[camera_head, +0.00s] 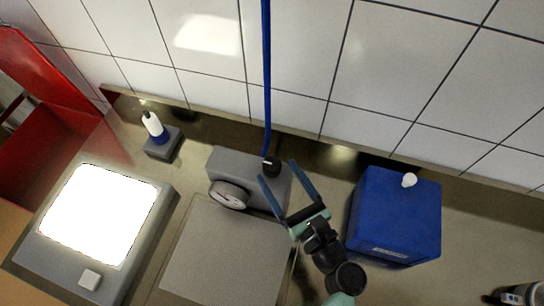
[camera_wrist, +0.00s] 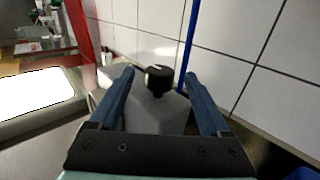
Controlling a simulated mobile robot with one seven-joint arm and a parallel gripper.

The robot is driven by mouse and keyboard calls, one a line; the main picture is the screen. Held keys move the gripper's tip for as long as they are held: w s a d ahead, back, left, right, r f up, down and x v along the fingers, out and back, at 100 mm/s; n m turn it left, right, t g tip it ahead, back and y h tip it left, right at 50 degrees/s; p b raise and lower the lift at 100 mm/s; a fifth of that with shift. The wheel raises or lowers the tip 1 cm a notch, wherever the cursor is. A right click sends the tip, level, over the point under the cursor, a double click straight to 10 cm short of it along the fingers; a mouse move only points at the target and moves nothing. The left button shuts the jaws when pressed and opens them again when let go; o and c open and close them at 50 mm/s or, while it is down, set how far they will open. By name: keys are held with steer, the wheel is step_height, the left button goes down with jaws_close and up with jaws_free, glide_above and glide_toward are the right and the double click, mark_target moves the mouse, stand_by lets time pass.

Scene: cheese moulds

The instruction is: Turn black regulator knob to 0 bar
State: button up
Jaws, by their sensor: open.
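The black regulator knob (camera_head: 271,166) stands on top of a grey regulator box (camera_head: 232,160) near the tiled wall. In the wrist view the knob (camera_wrist: 158,80) has a small white mark on its top, and I cannot read its setting. A round white gauge (camera_head: 229,195) sits on the front of the box; its reading is too small to tell. My gripper (camera_head: 277,170) is open, its two blue fingers pointing toward the knob. In the wrist view the knob shows between the fingers (camera_wrist: 160,76), apart from both, and the gripper is empty.
A blue box (camera_head: 395,222) with a white knob stands close on the right. A grey plate (camera_head: 225,256) lies in front of the regulator. A lit panel (camera_head: 98,215) is at the left, with a small bottle (camera_head: 154,127) behind. A blue hose (camera_head: 266,80) runs up the wall.

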mark_target(277, 172)
steer(key=shift+p+x, duration=0.3)
steer(key=shift+x, duration=1.7)
jaws_close()
